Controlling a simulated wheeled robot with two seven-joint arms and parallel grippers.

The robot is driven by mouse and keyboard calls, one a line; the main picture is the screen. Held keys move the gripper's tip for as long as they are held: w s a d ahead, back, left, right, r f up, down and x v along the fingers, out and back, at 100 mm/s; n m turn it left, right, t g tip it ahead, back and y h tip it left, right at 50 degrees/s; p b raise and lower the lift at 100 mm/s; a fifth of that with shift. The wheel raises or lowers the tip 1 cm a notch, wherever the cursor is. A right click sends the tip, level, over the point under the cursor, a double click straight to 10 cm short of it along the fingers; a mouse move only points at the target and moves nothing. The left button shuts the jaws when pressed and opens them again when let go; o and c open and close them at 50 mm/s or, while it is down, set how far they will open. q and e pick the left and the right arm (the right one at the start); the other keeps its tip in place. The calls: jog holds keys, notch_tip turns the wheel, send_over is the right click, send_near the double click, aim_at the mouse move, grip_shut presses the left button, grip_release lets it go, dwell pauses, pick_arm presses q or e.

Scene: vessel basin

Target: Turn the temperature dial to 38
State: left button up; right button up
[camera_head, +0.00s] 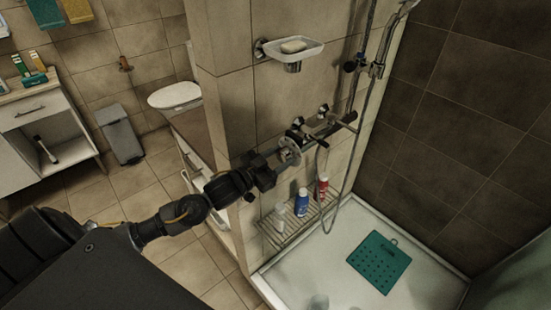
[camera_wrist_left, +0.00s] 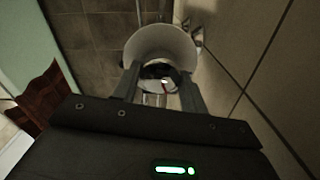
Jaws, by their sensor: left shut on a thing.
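The temperature dial (camera_head: 292,148) shows in the head view as a pale grey round disc at the end of the shower mixer on the tiled wall. In the left wrist view the dial (camera_wrist_left: 160,40) is a large pale round shape straight ahead. My left gripper (camera_head: 281,161) comes in from the left and is shut on the dial. In the left wrist view the fingertips (camera_wrist_left: 160,72) overlap the lower part of the disc. The dial's numbers cannot be read in either view. My right gripper is not in view.
A soap dish (camera_head: 290,48) is fixed above the mixer. A wire shelf (camera_head: 290,232) with a blue bottle (camera_head: 301,203) and a red bottle (camera_head: 322,188) is below. The shower hose (camera_head: 331,205) hangs to the right. A green mat (camera_head: 379,263) lies in the shower tray.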

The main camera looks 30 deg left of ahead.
pick_arm(q)
jog(key=m, duration=0.4)
jog(key=shift+m, duration=0.3)
jog(key=m, duration=0.3)
jog(key=shift+r+m, duration=0.1)
jog(key=shift+m, duration=0.3)
jog(key=shift+r, duration=0.1)
jog(key=o, duration=1)
jog(key=shift+s+f, duration=0.1)
jog(key=shift+f, duration=0.1)
